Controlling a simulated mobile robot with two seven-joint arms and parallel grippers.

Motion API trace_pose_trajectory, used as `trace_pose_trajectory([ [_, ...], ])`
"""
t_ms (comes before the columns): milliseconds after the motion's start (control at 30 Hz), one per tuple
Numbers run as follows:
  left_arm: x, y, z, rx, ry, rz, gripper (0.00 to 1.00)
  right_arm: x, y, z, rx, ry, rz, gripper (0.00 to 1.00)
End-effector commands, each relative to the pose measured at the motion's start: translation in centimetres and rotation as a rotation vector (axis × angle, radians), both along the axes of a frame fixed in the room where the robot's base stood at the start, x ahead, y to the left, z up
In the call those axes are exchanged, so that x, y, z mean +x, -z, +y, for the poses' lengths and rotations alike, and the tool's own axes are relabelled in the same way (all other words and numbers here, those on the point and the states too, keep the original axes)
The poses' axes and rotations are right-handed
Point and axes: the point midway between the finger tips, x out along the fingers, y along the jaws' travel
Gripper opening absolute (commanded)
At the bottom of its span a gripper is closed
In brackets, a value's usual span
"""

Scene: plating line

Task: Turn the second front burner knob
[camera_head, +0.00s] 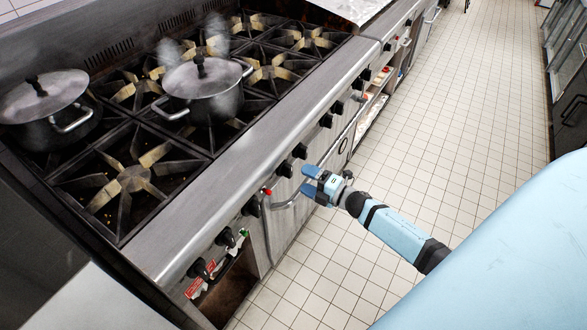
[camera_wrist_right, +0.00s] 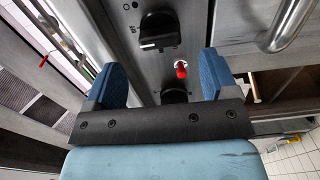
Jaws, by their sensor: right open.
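A row of black burner knobs runs along the front of the steel range. Black knobs show at the near end (camera_head: 227,237), by a small red part (camera_head: 267,191) (camera_head: 251,206), and farther along (camera_head: 284,169). I cannot tell which one the task counts as second. My right gripper (camera_head: 308,180) is open and empty in front of the panel, apart from the knobs. In the right wrist view one knob (camera_wrist_right: 158,31) lies beyond the open fingers (camera_wrist_right: 162,65). The red part (camera_wrist_right: 181,70) shows between them, and another knob (camera_wrist_right: 174,95) is partly hidden by the gripper body.
A lidded pot (camera_head: 205,95) steams on the range and another lidded pot (camera_head: 50,105) stands at left. A curved oven handle (camera_head: 290,202) is close to my right gripper. An open compartment (camera_head: 228,290) is below the near knobs. The tiled floor (camera_head: 450,140) is clear.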

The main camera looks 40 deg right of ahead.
Motion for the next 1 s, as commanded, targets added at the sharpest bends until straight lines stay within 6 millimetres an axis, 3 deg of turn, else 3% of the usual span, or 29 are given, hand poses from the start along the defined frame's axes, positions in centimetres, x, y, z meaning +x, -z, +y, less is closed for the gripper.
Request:
trace_pose_trajectory([
  [100,0.0,0.2,0.1,0.001,0.001,0.001,0.43,-2.6,0.1,-1.0,-0.001,-0.001,0.002,0.8],
  [333,0.1,0.2,0.0,0.0,0.001,0.001,0.43,-5.6,0.0,-2.3,0.0,-0.001,0.0,0.8],
  [1000,0.1,0.1,-0.3,-0.008,-0.003,0.002,0.43,-6.3,0.0,-2.6,0.0,0.0,-0.001,0.8],
])
